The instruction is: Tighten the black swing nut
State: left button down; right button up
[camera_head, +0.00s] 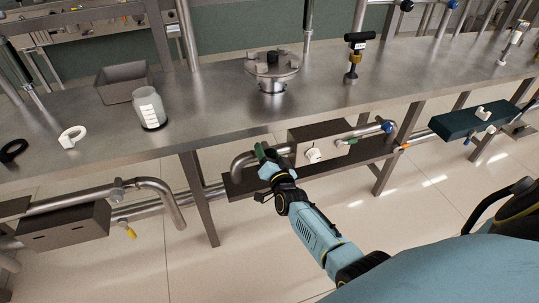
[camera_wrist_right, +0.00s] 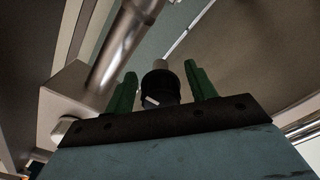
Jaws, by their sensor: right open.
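My right gripper (camera_head: 266,153) is under the front edge of the steel table, at the left end of the pipe shelf. Its two green fingers are apart in the right wrist view (camera_wrist_right: 161,88). A black round part with a pale stem, which looks like the black swing nut (camera_wrist_right: 159,90), shows between the fingers, with a gap on both sides. I cannot tell its depth relative to the fingertips. In the head view the nut cannot be made out by the gripper. My left gripper is not in view.
The steel table (camera_head: 210,115) carries a disc separator (camera_head: 272,70), a jar (camera_head: 149,108), an open tray (camera_head: 122,82) and a black-handled valve (camera_head: 354,58). Below, the shelf (camera_head: 335,158), pipe (camera_head: 158,190) and table legs (camera_head: 199,200) surround the arm. The floor in front is clear.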

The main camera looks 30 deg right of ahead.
jog(key=shift+s+a, duration=0.1)
jog(key=shift+s, duration=0.05)
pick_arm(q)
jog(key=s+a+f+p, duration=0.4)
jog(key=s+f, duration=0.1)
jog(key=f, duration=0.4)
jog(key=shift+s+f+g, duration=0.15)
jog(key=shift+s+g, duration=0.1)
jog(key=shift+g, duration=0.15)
pick_arm(e)
jog(key=v, duration=1.3)
jog(key=shift+s+f, duration=0.1)
